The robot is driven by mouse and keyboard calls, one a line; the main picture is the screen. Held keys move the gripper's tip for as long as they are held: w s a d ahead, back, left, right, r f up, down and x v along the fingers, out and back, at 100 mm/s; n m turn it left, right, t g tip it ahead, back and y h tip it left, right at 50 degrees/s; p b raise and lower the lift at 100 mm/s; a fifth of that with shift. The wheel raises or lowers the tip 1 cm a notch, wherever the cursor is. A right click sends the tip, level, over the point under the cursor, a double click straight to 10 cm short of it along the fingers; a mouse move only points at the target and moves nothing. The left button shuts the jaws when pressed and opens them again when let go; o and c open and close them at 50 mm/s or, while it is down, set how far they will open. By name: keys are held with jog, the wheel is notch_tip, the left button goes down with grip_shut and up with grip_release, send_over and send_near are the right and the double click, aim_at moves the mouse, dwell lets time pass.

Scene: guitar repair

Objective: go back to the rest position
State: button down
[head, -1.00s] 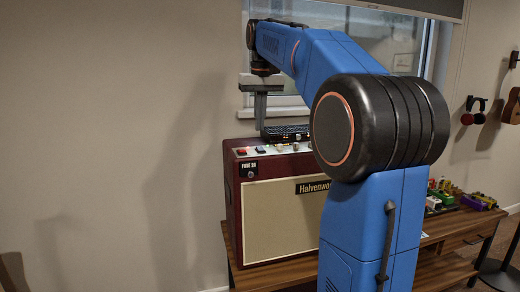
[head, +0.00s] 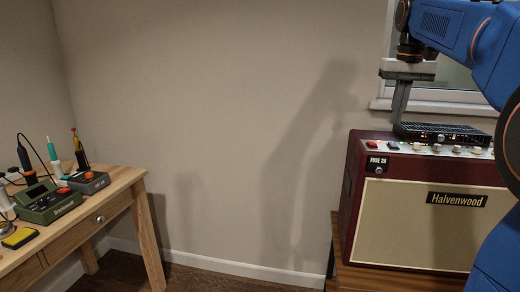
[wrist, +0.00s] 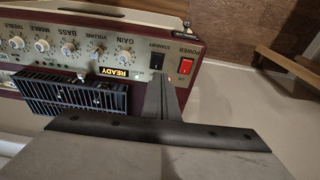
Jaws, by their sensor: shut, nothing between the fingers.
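My gripper (head: 400,104) hangs pointing down above the left end of the amplifier's top in the head view. Its fingers are together with nothing between them. In the wrist view the shut fingers (wrist: 168,100) stand over the amplifier's control panel, near the black standby switch (wrist: 157,60) and the red power switch (wrist: 185,66). I cannot tell whether the fingertips touch the panel. The amplifier (head: 420,215) is dark red with a cream front marked Halvenwood.
A black slotted unit (head: 440,133) sits on top of the amplifier, close to my gripper. The amplifier stands on a wooden bench (head: 350,277). A window (head: 440,95) is behind. At left, a wooden table (head: 120,183) holds a green soldering station (head: 48,203) and tools. Bare wall lies between.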

jog(key=s+a+f+n+t, duration=0.1)
jog(key=s+a+f, duration=0.4)
jog(key=s+f, duration=0.4)
jog(key=s+a+f+n+t, duration=0.1)
jog(key=s+a+f, duration=0.3)
jog(key=s+f, duration=0.6)
jog(key=s+a+f+n+t, duration=0.1)
jog(key=s+a+f, duration=0.4)
jog(key=s+f, duration=0.5)
notch_tip(320, 180, down, 4)
jog(key=shift+a+f, duration=0.2)
jog(key=shift+a, duration=0.1)
jog(key=shift+w+r, duration=0.1)
notch_tip(320, 180, up, 41)
jog(key=n+g, duration=0.3)
jog(key=n, duration=1.2)
send_over(393, 143)
jog(key=s, duration=0.3)
jog(key=shift+w+a+r, duration=0.15)
jog(key=shift+w+a, duration=0.1)
jog(key=shift+a, duration=0.15)
jog(key=f, duration=0.4)
jog(key=w+f, duration=0.1)
jog(key=f, duration=0.3)
jog(key=w+f, duration=0.1)
jog(key=f, duration=0.4)
jog(key=shift+d, duration=0.25)
jog(key=shift+w+f, duration=0.1)
jog(key=shift+f, duration=0.35)
